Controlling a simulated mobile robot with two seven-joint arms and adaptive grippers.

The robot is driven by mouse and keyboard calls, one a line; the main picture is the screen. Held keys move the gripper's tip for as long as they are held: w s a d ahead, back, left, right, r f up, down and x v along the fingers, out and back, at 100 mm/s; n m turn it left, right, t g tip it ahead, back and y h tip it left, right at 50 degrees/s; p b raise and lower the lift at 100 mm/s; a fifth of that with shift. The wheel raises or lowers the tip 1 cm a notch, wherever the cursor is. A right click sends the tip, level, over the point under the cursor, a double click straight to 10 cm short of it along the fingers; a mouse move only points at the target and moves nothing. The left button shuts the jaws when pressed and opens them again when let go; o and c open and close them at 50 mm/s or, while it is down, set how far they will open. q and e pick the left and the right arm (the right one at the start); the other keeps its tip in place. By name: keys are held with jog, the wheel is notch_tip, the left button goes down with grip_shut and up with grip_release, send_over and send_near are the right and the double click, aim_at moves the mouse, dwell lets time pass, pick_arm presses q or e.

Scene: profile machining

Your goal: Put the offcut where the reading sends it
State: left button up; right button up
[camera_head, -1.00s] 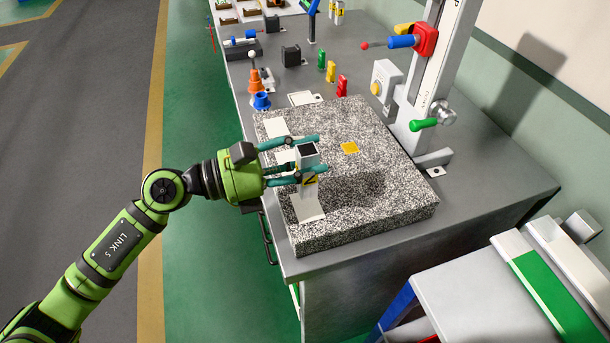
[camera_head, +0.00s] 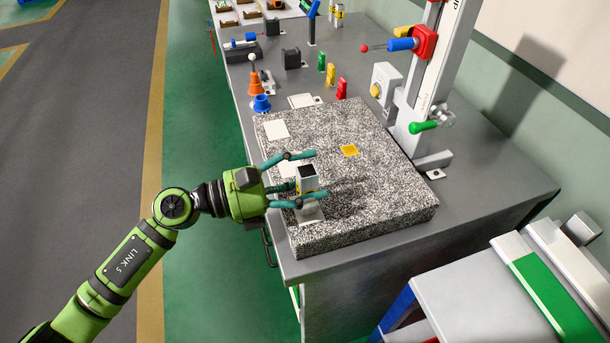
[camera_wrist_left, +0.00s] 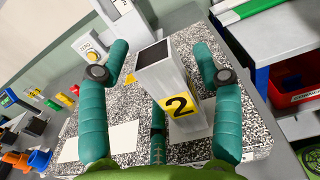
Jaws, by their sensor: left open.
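The offcut is a short silver square profile (camera_head: 307,180) with a dark top end and a yellow label. It stands upright on the near white patch (camera_head: 310,213) of the speckled granite plate (camera_head: 375,215). In the left wrist view the offcut (camera_wrist_left: 160,80) shows a black 2 on its label. My left gripper (camera_head: 315,175) is open, with its teal fingers spread on both sides of the offcut. In the wrist view gaps show between the upper fingers (camera_wrist_left: 160,62) and the offcut. My right gripper is out of view.
Two more white patches, the far one bare (camera_head: 275,129), and a yellow square (camera_head: 349,150) lie on the plate. A height stand with a green handle (camera_head: 424,126) rises behind it.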

pick_arm(q)
jog(key=shift+r, duration=0.25)
jog(key=b+v, duration=0.5)
jog(key=v, duration=0.7)
